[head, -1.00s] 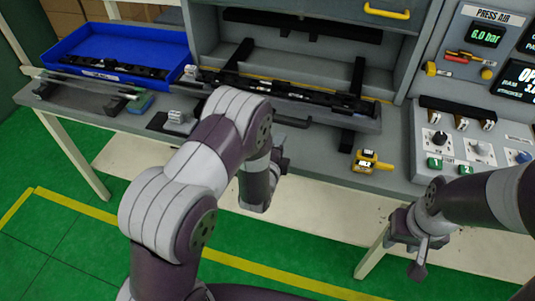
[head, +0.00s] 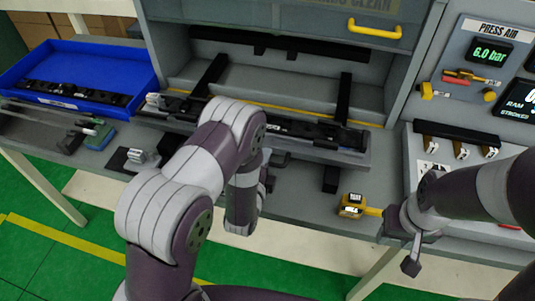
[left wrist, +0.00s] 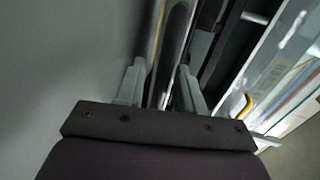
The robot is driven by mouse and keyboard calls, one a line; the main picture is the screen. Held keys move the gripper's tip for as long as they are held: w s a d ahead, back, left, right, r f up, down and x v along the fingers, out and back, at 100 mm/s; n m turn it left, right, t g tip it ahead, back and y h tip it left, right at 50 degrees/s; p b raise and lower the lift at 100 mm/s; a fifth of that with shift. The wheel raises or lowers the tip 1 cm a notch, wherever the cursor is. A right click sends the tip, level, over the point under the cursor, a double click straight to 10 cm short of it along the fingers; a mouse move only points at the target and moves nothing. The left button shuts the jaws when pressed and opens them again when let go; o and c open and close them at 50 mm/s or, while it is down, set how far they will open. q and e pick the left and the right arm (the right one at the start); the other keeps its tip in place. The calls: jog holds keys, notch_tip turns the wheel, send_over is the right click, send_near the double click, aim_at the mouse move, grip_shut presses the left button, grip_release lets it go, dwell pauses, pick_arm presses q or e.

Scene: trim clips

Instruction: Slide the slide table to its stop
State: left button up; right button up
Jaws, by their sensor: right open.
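The slide table (head: 345,157) is a grey platform in front of the open press bay, with a long black trim part (head: 310,130) lying on it. In the head view, my left gripper (head: 277,158) is at the slide table's front edge, by its bar handle, which my arm partly hides. In the left wrist view, the fingers (left wrist: 160,88) stand on either side of a long bar; whether they clamp it is unclear. My right gripper (head: 408,245) is open and empty, low in front of the bench at the right.
A blue tray (head: 130,62) with black trims stands at the left. A small grey fixture (head: 138,157) and a yellow hold device (head: 352,207) sit on the bench. The press-air panel (head: 470,45) and a control box (head: 410,150) are at the right.

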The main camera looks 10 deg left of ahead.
pick_arm(q)
jog(key=shift+s+r, duration=0.1)
grip_shut()
